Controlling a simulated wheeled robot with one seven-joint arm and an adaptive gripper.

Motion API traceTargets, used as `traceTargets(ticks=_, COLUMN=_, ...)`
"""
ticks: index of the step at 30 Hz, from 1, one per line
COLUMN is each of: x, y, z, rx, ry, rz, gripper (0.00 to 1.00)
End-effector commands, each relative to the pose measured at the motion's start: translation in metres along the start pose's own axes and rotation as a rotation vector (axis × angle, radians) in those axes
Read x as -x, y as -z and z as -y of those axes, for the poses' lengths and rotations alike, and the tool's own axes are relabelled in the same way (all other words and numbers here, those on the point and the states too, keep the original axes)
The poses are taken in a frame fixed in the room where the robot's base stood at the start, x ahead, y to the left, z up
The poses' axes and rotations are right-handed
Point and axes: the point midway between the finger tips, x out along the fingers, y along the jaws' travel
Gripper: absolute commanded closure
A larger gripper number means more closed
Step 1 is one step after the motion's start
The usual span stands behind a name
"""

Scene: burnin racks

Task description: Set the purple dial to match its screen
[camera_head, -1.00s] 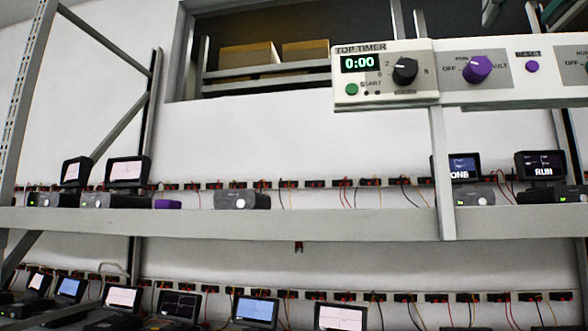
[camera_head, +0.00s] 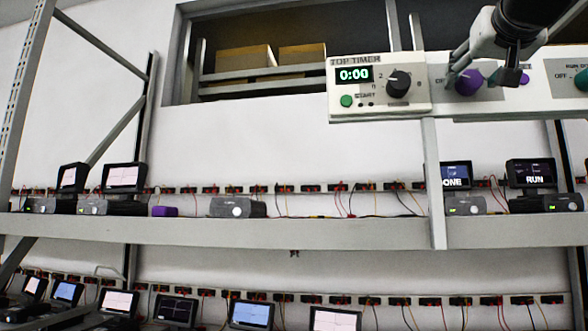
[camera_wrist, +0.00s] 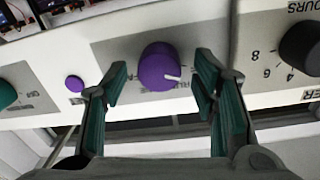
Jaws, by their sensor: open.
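The purple dial (camera_head: 467,82) sits on a white control panel high on the right, partly hidden by my gripper (camera_head: 482,74). In the wrist view the purple dial (camera_wrist: 156,66) lies between the open fingers of my gripper (camera_wrist: 161,80), with no clear contact. Its white mark points right and slightly down in that upside-down view; the nearby lettering is too blurred to read. On the shelf below, one screen (camera_head: 456,176) shows "ONE", its left part cut off by a post, and another screen (camera_head: 531,172) reads "RUN". I cannot tell which screen belongs to the dial.
A black knob (camera_head: 399,84) and a green 0:00 display (camera_head: 354,75) are left of the dial. A small purple button (camera_wrist: 75,83) and a teal dial (camera_wrist: 6,94) lie on its other side. A rack post (camera_head: 434,190) stands below the panel.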

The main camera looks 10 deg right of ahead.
Motion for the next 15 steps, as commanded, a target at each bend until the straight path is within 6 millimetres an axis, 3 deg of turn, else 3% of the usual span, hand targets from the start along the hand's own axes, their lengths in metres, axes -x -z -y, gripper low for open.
traceTargets(ticks=8, x=-0.0018, y=0.0001, z=-0.0002, rx=0.000, ry=0.000, rz=-0.001, gripper=0.47)
traceTargets(ticks=15, x=-0.0016, y=0.0000, z=-0.0001, rx=0.000, ry=0.000, rz=-0.001, gripper=0.95)
